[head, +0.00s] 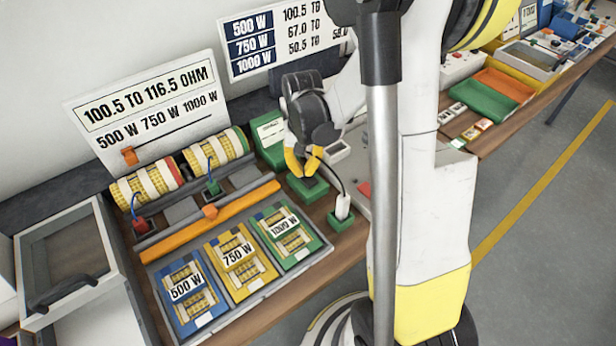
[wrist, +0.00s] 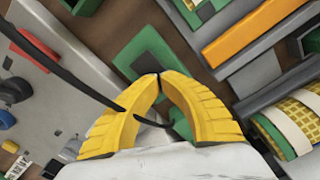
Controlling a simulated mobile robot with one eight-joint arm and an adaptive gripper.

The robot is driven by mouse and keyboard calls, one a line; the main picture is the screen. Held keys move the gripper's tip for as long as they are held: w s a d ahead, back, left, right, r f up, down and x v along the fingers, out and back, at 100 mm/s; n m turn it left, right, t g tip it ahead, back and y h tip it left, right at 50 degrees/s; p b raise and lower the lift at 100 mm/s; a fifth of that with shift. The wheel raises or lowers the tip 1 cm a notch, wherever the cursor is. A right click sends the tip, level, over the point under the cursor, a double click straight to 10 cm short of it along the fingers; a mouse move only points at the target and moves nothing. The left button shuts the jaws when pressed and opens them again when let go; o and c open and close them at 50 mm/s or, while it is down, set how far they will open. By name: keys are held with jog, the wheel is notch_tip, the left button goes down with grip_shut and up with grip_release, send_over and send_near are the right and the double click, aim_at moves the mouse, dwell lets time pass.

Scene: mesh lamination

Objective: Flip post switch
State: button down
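My gripper (head: 303,174) points down over a small green block with a dark top (head: 310,187) on the workbench. I take this block to be the post switch, but its lever cannot be made out. In the wrist view the yellow fingertips (wrist: 158,76) meet over a green block (wrist: 143,55), and nothing shows clearly between them. Whether the tips touch the block cannot be told. A second green block (head: 345,221) with a white plug (head: 342,205) stands just to the right, with a black cable running up past the fingers.
Two yellow-banded coils (head: 147,186) lie behind an orange bar (head: 240,204). Blue, yellow and green trays (head: 206,318), marked 500 W, 750 W and 1000 W, lie in front. A grey panel with a red part (head: 364,189) stands close on the right. A glass-topped box (head: 72,255) is at left.

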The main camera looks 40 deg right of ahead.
jog(key=shift+f, duration=0.1)
jog(key=shift+r+p, duration=2.5)
jog(key=shift+r, duration=1.1)
jog(key=shift+f, duration=0.1)
jog(key=s+a+r+n+t+b, duration=0.3)
jog(key=s+a+r+n+t, duration=0.2)
jog(key=s+a+r, duration=0.5)
jog(key=a+r+t, duration=0.2)
jog(key=a, duration=0.1)
jog(key=shift+s+a+n+b, duration=0.25)
jog(key=shift+s+n+b, duration=0.05)
jog(key=shift+s+b, duration=0.1)
